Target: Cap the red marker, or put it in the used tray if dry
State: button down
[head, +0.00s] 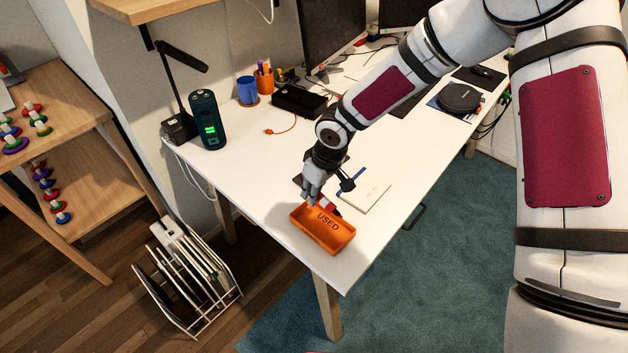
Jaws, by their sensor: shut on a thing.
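The orange tray (312,236) marked USED sits at the near corner of the white table. My gripper (312,200) points down at the tray's far edge and is shut on the red marker (322,211). The marker is small and partly hidden by the fingers; a dark end sticks out to the right, above or just over the tray's far rim. I cannot tell whether it touches the tray, or whether that end is a cap or a tip.
A pale notepad (366,192) lies right of the tray. A dark green cylinder (208,120) with a lit display, a blue cup (247,91) and an orange pen holder (265,78) stand farther back. The table's left middle is clear.

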aim_at(311, 219)
jog(key=shift+s+d+f+b+x, duration=0.1)
jog(key=shift+s+d+b+x, duration=0.15)
jog(key=shift+b+x, duration=0.95)
jog(key=shift+s+d+f+b+x, duration=0.1)
jog(key=shift+d+b+x, duration=0.35)
jog(key=shift+x, duration=1.25)
jog(key=shift+s+d+f+b+x, duration=0.1)
jog(key=shift+s+b+x, duration=0.1)
jog(key=shift+b+x, duration=1.05)
jog(key=shift+f, duration=0.1)
jog(key=c, duration=1.5)
grip_release()
jog(key=shift+o, duration=0.2)
jog(key=shift+w+a+r+p+v, duration=0.15)
jog(key=shift+a+p+v, duration=0.1)
jog(key=shift+p+v, duration=0.85)
jog(key=shift+w+a+p+v, duration=0.25)
jog(key=shift+p+v, duration=0.4)
jog(key=shift+v, duration=0.8)
jog(key=shift+w+a+r+p+v, duration=0.1)
jog(key=shift+a+p+v, duration=0.2)
jog(key=shift+p+v, duration=0.8)
jog(key=shift+r, duration=0.2)
